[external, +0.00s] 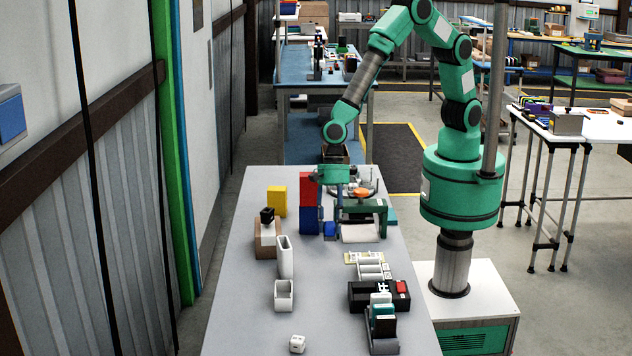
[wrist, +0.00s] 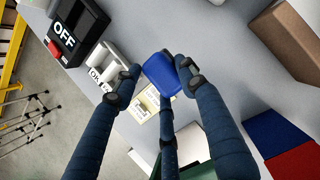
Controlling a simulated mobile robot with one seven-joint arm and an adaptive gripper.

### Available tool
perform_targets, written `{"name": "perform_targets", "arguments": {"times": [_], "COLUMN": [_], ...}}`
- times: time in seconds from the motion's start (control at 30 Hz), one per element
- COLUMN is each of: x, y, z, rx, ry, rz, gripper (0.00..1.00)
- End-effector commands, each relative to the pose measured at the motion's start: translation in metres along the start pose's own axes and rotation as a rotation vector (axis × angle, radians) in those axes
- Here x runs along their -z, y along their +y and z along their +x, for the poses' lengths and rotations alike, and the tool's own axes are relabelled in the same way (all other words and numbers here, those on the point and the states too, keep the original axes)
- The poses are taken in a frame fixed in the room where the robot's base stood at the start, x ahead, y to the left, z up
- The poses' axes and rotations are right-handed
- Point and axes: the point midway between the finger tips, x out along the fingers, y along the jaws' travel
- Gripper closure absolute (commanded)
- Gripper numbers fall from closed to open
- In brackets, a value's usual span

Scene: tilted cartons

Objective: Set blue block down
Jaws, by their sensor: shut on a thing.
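A small blue block (wrist: 160,73) sits between the dark blue fingertips of my gripper (wrist: 158,76) in the wrist view, and the gripper is shut on it. In the external view the blue block (external: 330,229) shows low between the fingers of my gripper (external: 329,222), close over the grey table (external: 245,310). I cannot tell whether its underside touches the table. Just left of it stands a stack with a red block (external: 306,186) on a larger blue block (external: 309,220). The stack also shows at the lower right of the wrist view, with its blue part (wrist: 268,132) visible.
A yellow block (external: 277,201) and a brown box (external: 267,240) stand to the left. A green stand (external: 366,206) is close on the right. White open containers (external: 284,296) and a black OFF box (wrist: 75,32) stand nearer the front. Bare table lies between the rows.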

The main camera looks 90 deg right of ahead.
Motion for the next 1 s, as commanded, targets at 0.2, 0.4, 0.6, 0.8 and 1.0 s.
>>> {"name": "perform_targets", "arguments": {"times": [0.2, 0.4, 0.6, 0.8, 1.0], "x": [0.014, 0.02, 0.02, 0.021, 0.029], "y": [0.001, 0.0, 0.0, 0.0, 0.0], "z": [0.032, 0.048, 0.049, 0.051, 0.07], "rx": [-0.002, 0.0, 0.0, 0.0, -0.001], "ry": [0.002, 0.001, 0.0, 0.001, 0.001], "rz": [0.002, 0.0, 0.0, 0.0, 0.0], "gripper": [0.86, 0.86, 0.86, 0.86, 0.86]}}
